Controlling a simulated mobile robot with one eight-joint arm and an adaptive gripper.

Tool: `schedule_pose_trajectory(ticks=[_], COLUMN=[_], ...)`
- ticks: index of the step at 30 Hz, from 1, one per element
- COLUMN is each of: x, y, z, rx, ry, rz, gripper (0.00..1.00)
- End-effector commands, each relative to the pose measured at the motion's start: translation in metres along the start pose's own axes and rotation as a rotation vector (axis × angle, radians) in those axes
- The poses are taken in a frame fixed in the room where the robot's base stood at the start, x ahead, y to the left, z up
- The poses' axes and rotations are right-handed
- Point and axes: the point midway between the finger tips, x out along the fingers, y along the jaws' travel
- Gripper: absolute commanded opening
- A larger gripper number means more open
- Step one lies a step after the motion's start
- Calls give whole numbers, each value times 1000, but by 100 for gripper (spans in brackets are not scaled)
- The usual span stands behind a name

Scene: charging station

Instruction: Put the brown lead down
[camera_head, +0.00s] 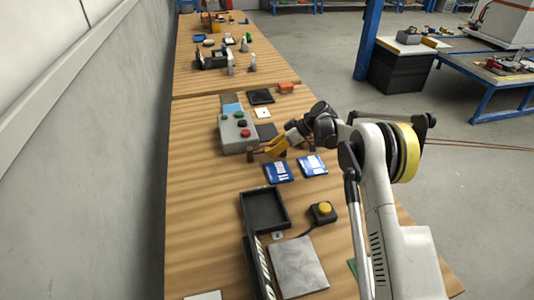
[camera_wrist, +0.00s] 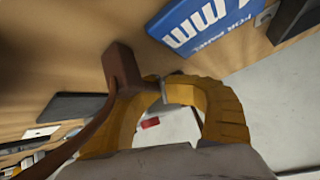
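The brown lead (camera_wrist: 122,68) shows in the wrist view as a brown block-shaped end with a strap-like cable running to the lower left. My gripper (camera_wrist: 160,90) has its yellow fingers curved together, with the tips meeting at a small grey metal piece beside the brown end. It looks shut on the lead; the exact contact is partly hidden by the fingers. In the head view my gripper (camera_head: 268,150) is low over the wooden bench, just right of the grey button box (camera_head: 235,133). The lead's brown end (camera_head: 251,154) shows at its left.
Two blue packs (camera_head: 278,172) (camera_head: 312,165) lie close in front of my gripper. A black tray (camera_head: 264,211), a yellow button (camera_head: 324,208) and a grey plate (camera_head: 298,266) stand nearer. Bare wood is free left of the tray (camera_head: 205,205).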

Motion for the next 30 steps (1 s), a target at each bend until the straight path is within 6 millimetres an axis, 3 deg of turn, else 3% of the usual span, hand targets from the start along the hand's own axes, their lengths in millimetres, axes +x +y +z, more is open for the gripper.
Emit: schedule_pose_trajectory(ticks=[6,9,20,23,30], x=[2,2,-1,-15,-70], y=[1,1,0,0,0], z=[3,2,-1,-2,-2], rx=[0,0,0,1,2], ry=[0,0,0,0,0], rz=[0,0,0,1,2], gripper=[4,33,33,33,33])
